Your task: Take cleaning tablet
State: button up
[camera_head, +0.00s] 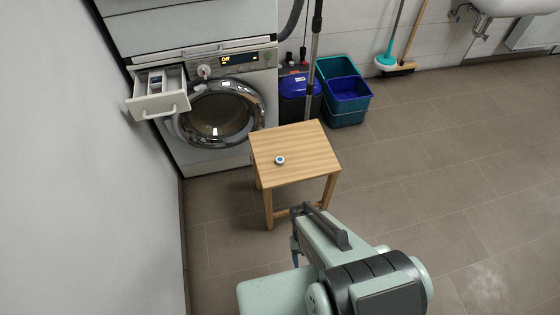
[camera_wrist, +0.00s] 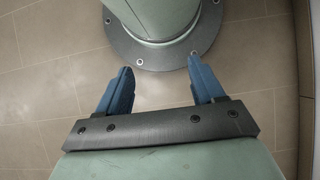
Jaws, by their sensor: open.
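The cleaning tablet (camera_head: 280,160) is a small round white piece with a blue centre. It lies on the top of a wooden stool (camera_head: 310,146), left of the middle. My gripper shows in the wrist view (camera_wrist: 160,88) with two blue fingers spread wide and nothing between them. It points down at the tiled floor and my own round base. In the head view my arm is in front of the stool, nearer the camera, apart from the tablet; the fingers are mostly hidden there.
A washing machine (camera_head: 179,138) stands behind the stool, with its detergent drawer (camera_head: 158,102) pulled out at upper left. Blue and green bins (camera_head: 346,113) stand behind the stool to the right. A white wall (camera_head: 75,180) closes the left side. The floor at right is clear.

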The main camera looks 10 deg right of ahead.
jog(key=w+d+r+n+t, duration=0.1)
jog(key=w+r+n+t, duration=0.15)
jog(key=w+r, duration=0.85)
jog(key=w+r+n+t, duration=0.25)
jog(key=w+r, duration=0.25)
jog(key=w, duration=1.2)
jog(key=w+d+r+n+t, duration=0.1)
jog(key=w+r+n+t, duration=0.15)
jog(key=w+r, duration=0.9)
jog(key=n+g+y, duration=0.1)
jog(key=n+g, duration=0.1)
jog(key=n, duration=1.8)
send_over(280, 163)
jog(key=w, duration=0.1)
jog(key=f, duration=1.2)
jog(key=shift+w+d+f, duration=0.1)
jog(key=shift+w+d, duration=0.05)
jog(key=shift+w, duration=0.05)
jog(key=shift+s+f, duration=0.2)
jog(key=shift+f, duration=1.15)
jog(key=shift+s+f, duration=0.2)
jog(key=shift+f, duration=1.1)
